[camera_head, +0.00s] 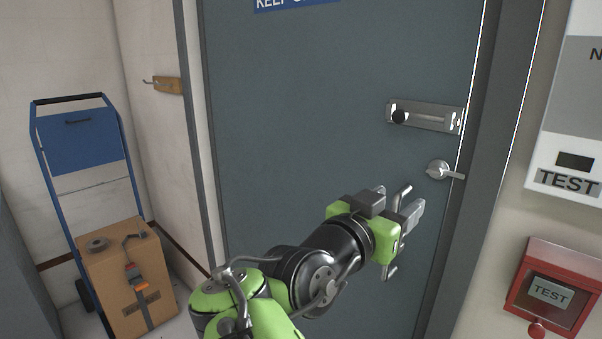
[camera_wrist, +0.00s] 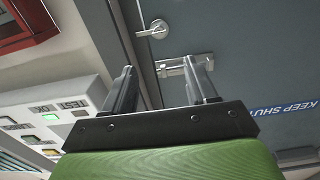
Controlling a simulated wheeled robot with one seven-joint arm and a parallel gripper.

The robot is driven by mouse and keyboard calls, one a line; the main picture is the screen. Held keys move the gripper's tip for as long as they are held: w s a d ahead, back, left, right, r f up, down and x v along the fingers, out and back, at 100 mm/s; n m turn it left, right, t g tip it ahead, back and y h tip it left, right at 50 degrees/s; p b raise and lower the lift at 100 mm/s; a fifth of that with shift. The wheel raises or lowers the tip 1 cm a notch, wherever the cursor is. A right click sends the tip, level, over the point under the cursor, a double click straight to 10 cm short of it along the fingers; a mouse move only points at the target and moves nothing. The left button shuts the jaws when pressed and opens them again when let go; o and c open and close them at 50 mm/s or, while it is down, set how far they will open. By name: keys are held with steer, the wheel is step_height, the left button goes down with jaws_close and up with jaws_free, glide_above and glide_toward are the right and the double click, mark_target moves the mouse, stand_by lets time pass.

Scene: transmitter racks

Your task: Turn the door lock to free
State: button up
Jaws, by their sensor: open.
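The grey-blue door (camera_head: 300,130) has a silver turn lever (camera_head: 440,170) on a round base near its right edge, pointing right and slightly down. Above it is a silver lock plate (camera_head: 430,118) with a black knob at its left end. I cannot tell which of the two is the door lock. My gripper (camera_head: 398,203) is open and empty, below and left of the lever in the head view. In the wrist view, the turn lever (camera_wrist: 154,29) lies beyond the open fingers, and the lock plate (camera_wrist: 176,67) shows between them, partly hidden by one finger.
Right of the door are a white TEST panel (camera_head: 567,160) and a red TEST box (camera_head: 553,291). A blue hand truck (camera_head: 83,140) with a cardboard box (camera_head: 128,280) stands at the left. A metal piece (camera_head: 391,272) shows near my gripper; its mounting is hidden.

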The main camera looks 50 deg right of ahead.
mark_target(433, 173)
steer(key=d, duration=0.5)
steer(key=s+d, duration=0.1)
steer(key=d, duration=0.4)
steer(key=d+p, duration=0.1)
steer(key=d, duration=0.4)
steer(key=shift+s+d, duration=0.1)
steer(key=shift+s, duration=0.2)
steer(key=shift+c, duration=0.3)
steer(key=c, duration=1)
